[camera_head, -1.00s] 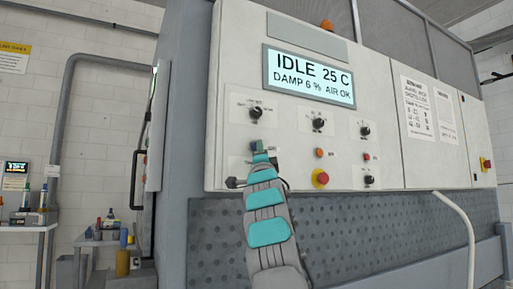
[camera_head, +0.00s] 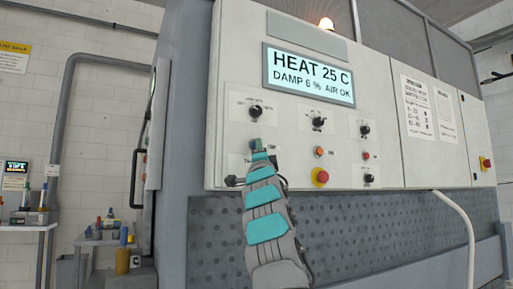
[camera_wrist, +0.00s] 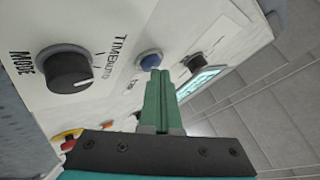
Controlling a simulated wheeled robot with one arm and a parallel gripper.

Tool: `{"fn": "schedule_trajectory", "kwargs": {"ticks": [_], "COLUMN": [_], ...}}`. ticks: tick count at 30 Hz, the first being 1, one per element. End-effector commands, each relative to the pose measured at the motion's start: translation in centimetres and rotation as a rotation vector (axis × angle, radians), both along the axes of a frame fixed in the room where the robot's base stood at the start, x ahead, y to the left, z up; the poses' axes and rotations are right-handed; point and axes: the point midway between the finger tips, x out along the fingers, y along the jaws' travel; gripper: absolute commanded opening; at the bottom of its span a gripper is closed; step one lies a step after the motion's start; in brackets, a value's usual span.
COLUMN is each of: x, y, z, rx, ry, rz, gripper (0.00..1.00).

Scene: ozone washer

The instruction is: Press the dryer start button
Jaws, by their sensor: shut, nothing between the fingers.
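The dryer's control panel (camera_head: 229,88) is a pale board with a display (camera_head: 307,75) that reads HEAT 25 C, DAMP 6 %, AIR OK. My gripper (camera_head: 257,146) is at the panel's left part, below a black knob (camera_head: 255,111). In the wrist view, its green fingers (camera_wrist: 159,75) are shut together with nothing between them. Their tips are right at a round blue button (camera_wrist: 149,60) and overlap its lower edge in the picture. I cannot tell whether they touch it. In the head view my gripper hides this button.
An orange lamp (camera_head: 326,24) on top is lit. A red emergency knob (camera_head: 320,177), an orange button (camera_head: 319,152) and other knobs sit to the right. A black MODE knob (camera_wrist: 70,71) is close to my fingers in the wrist view. A side table (camera_head: 30,226) stands at left.

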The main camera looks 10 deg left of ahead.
Motion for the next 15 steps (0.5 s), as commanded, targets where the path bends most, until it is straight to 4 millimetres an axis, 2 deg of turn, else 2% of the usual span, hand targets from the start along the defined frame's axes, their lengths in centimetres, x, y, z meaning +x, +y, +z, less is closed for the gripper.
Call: {"fn": "schedule_trajectory", "kwargs": {"ticks": [7, 15], "x": [-1.2, -1.4], "y": [-0.5, -0.6], "z": [-0.2, 0.0], "rx": [0.001, 0.001], "ry": [-0.003, -0.002], "rz": [0.001, 0.001], "gripper": [0.0, 0.0]}}
